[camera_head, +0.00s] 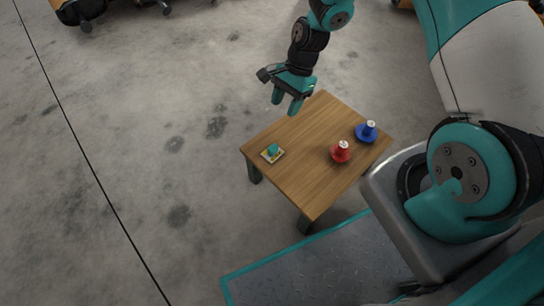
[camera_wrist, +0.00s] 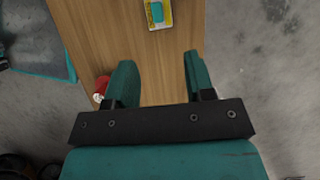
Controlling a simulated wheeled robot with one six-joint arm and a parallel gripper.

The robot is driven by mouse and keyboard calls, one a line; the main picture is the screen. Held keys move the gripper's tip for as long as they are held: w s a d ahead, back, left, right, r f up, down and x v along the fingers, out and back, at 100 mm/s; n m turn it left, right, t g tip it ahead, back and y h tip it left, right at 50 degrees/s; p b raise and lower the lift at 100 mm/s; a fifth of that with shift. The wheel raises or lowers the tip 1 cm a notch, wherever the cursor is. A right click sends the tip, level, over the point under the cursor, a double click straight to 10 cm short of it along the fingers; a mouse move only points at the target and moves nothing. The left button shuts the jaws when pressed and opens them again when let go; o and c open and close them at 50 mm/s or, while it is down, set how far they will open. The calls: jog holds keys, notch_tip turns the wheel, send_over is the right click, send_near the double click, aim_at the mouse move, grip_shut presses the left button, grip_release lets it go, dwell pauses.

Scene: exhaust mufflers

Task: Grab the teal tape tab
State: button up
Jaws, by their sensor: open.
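The teal tape tab (camera_head: 272,148) sits on a small yellow-edged card (camera_head: 265,157) near the left corner of the wooden table (camera_head: 307,190). In the wrist view the teal tab (camera_wrist: 157,12) shows at the top edge, partly cut off, on its yellow card (camera_wrist: 150,25). My gripper (camera_head: 287,104) is open and empty, above the far side of the table and apart from the tab. In the wrist view its two teal fingers (camera_wrist: 158,72) are spread, with bare wood between them and the tab beyond their tips.
A red object (camera_head: 341,152) and a blue object (camera_head: 367,132), each with a pale top, stand on the table's right part. The red one (camera_wrist: 102,87) also shows beside the left finger in the wrist view. The table's middle is clear.

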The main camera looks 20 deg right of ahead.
jog(key=b, duration=0.5)
send_near(273, 147)
jog(key=x, duration=0.5)
jog(key=shift+w+a, duration=0.2)
jog(key=shift+a, duration=0.1)
jog(key=b+x, duration=0.2)
jog(key=x, duration=0.1)
jog(key=b+x, duration=0.2)
jog(key=shift+s+d+f, duration=0.2)
jog(key=shift+d, duration=0.05)
jog(key=shift+r, duration=0.15)
grip_shut()
